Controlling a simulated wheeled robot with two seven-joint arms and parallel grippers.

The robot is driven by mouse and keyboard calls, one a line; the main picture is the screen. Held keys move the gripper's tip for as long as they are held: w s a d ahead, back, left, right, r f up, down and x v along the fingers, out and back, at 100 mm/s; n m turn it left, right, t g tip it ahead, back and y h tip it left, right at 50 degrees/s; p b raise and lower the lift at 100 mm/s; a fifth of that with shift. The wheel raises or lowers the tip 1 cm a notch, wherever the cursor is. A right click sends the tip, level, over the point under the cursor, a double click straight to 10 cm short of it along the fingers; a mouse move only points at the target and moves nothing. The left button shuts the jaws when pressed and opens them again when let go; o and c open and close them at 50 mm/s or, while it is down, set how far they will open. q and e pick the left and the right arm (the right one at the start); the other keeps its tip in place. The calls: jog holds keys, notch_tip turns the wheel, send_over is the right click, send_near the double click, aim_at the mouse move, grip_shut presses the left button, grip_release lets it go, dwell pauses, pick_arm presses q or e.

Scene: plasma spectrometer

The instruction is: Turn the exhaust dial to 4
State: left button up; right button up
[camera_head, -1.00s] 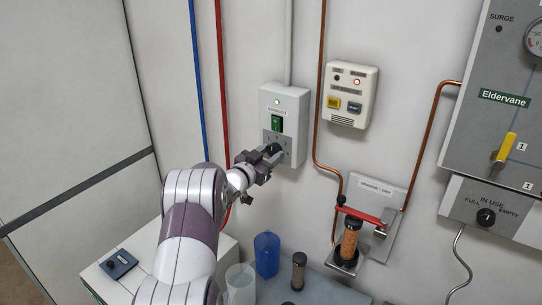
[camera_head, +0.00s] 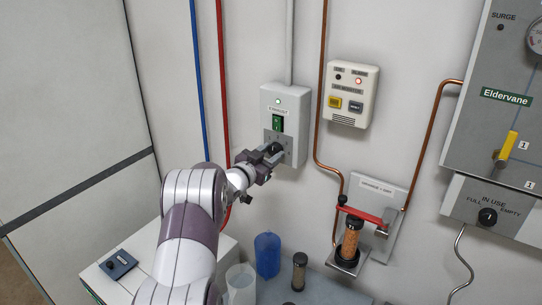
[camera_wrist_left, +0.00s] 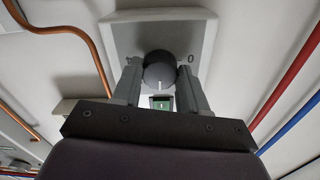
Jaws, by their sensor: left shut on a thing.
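The exhaust box (camera_head: 298,103) is a pale grey wall unit with a label, a small lamp and a green switch (camera_head: 277,123). Its black round dial (camera_wrist_left: 158,68) sits on a grey plate and shows between the fingers in the left wrist view. A white mark on the dial points toward the green switch, and a "0" is printed to the right in that view. Other numbers are hidden or too small to read. My left gripper (camera_head: 273,151) is shut on the dial, one finger on each side. My right gripper is not in view.
A beige alarm box (camera_head: 350,95) hangs to the right, beyond a copper pipe (camera_head: 319,110). Red (camera_head: 221,90) and blue (camera_head: 197,90) pipes run down at the left. A red-handled holder (camera_head: 362,215), a blue bottle (camera_head: 267,254) and a clear beaker (camera_head: 240,283) are below.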

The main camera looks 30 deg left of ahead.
pick_arm(q)
jog(key=shift+f+m+b, duration=0.35)
jog(key=shift+m+b, duration=0.05)
jog(key=shift+b, duration=0.25)
jog(key=m+b, duration=1.1)
jog(key=b, duration=0.1)
jog(key=shift+m, duration=0.3)
jog(key=m+b, duration=0.4)
jog(key=shift+r, duration=0.2)
jog(key=shift+r+m+b, duration=0.1)
jog(key=shift+m+b, duration=0.45)
jog(key=shift+m, duration=0.45)
jog(key=shift+r+m+b, duration=0.15)
jog(key=shift+m+b, duration=0.15)
jog(key=shift+m, duration=0.2)
jog(key=shift+r, duration=0.1)
jog(key=o, duration=1.1)
jog(key=shift+c, duration=0.2)
jog(key=shift+s, duration=0.1)
